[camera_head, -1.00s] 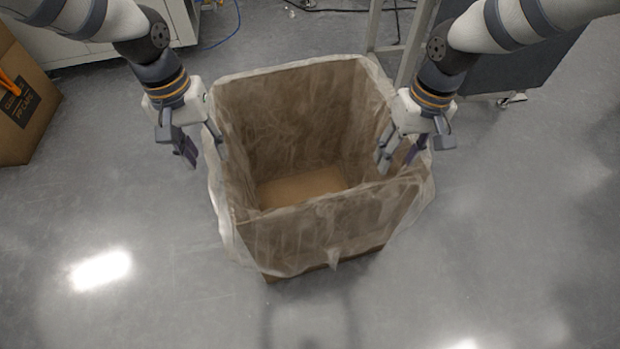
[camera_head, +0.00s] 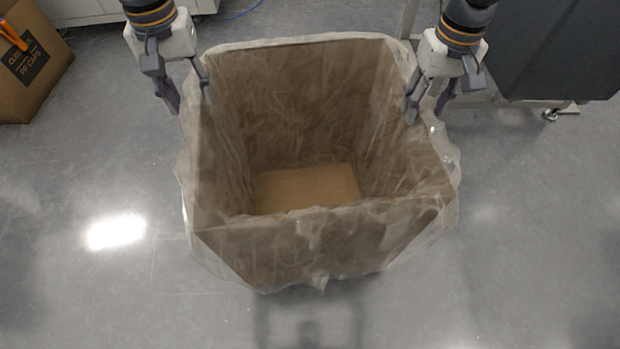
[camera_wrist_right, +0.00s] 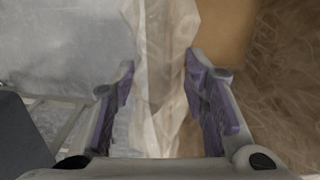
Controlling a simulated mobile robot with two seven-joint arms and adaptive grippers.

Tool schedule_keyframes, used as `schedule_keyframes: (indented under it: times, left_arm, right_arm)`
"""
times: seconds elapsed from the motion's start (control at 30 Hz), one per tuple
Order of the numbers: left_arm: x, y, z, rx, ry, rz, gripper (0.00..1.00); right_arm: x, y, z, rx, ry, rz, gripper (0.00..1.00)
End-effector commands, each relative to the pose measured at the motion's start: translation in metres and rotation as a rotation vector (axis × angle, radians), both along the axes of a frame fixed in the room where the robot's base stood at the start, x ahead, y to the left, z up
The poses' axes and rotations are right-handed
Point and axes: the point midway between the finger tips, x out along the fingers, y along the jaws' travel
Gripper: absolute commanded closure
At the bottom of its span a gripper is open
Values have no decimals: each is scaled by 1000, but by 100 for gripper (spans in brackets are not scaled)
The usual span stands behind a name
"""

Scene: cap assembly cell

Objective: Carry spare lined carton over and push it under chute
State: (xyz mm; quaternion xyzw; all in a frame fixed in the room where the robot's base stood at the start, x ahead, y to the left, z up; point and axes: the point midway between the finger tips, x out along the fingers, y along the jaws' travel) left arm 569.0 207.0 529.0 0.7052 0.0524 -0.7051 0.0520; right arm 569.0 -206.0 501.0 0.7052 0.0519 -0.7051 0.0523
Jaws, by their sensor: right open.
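The brown carton (camera_head: 300,250) with a translucent liner (camera_head: 445,215) folded over its rim stands upright, open and empty, in the middle of the head view. My left gripper (camera_head: 188,100) is open at the carton's left side, near the far corner, one finger inside and one outside. My right gripper (camera_head: 427,108) is open at the right side, near the far corner. In the right wrist view its purple-padded fingers (camera_wrist_right: 160,100) stand apart, with the lined wall between them. I cannot tell whether the fingers touch it. No chute is recognisable.
Another brown carton (camera_head: 35,75) with a dark label and orange contents stands at the far left. A pale cabinet (camera_head: 110,10) is at the back left. A dark panel (camera_head: 560,50) on a wheeled frame is at the back right. The grey floor in front and at both sides is clear.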

Motion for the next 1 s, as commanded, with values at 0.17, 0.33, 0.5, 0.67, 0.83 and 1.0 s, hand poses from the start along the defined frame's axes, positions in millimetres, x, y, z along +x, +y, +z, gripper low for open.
schedule_keyframes:
  times: [0.17, 0.33, 0.5, 0.67, 0.83, 1.0]
  left_arm:
    - [0, 0, -38, -1, 3, 0, 61]
    - [0, 0, -69, -1, 2, 0, 61]
    - [0, 0, -88, -1, 0, 0, 61]
    - [0, 0, -95, -1, 0, 0, 61]
    - [0, 0, -95, -1, 0, 0, 61]
    - [0, 0, -94, -1, 0, 0, 88]
  right_arm:
    - [0, 0, -38, 1, 1, -1, 59]
    - [0, 0, -69, 2, 1, -1, 59]
    - [0, 0, -88, 1, 0, -1, 59]
    - [0, 0, -94, 1, -1, -1, 59]
    - [0, 0, -94, 1, -1, 0, 59]
    - [0, 0, -94, 1, -1, 0, 86]
